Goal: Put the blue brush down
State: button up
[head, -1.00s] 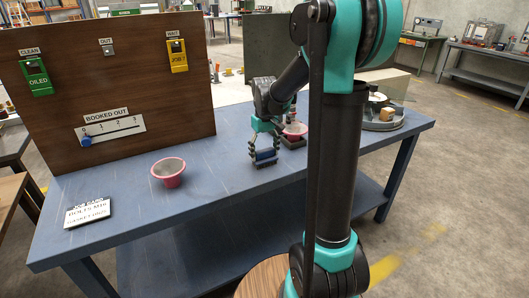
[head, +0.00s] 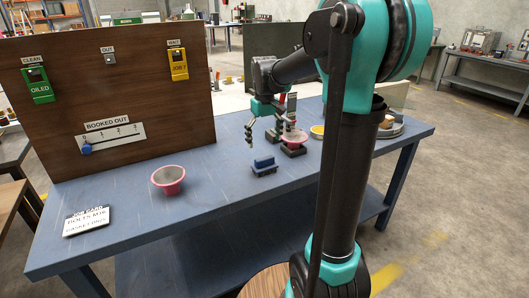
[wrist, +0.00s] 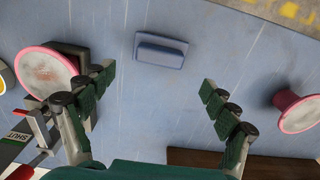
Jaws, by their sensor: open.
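The blue brush (head: 264,162) rests on the blue bench top near its front middle, with a darker part under its blue top. In the wrist view the brush (wrist: 161,48) lies beyond the fingertips, roughly centred between them, and nothing touches it. My gripper (head: 269,138) is open and empty, above and behind the brush in the head view. Its two fingers are spread wide in the wrist view (wrist: 157,82).
A pink flanged spool (head: 293,136) sits on a dark block close right of my gripper. Another pink spool (head: 168,175) stands left on the bench (head: 215,195). A job card (head: 87,219) lies front left. A brown board (head: 100,70) rises behind. A round tray (head: 396,127) is far right.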

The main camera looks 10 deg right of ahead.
jog(key=s+d+f+m+t, duration=0.1)
jog(key=s+d+f+t, duration=0.1)
jog(key=s+f, duration=0.6)
jog(key=s+d+f+m+t, duration=0.2)
jog(key=s+f, duration=0.6)
jog(key=s, duration=0.6)
jog(key=shift+f+m, duration=0.25)
jog(key=shift+m, duration=0.05)
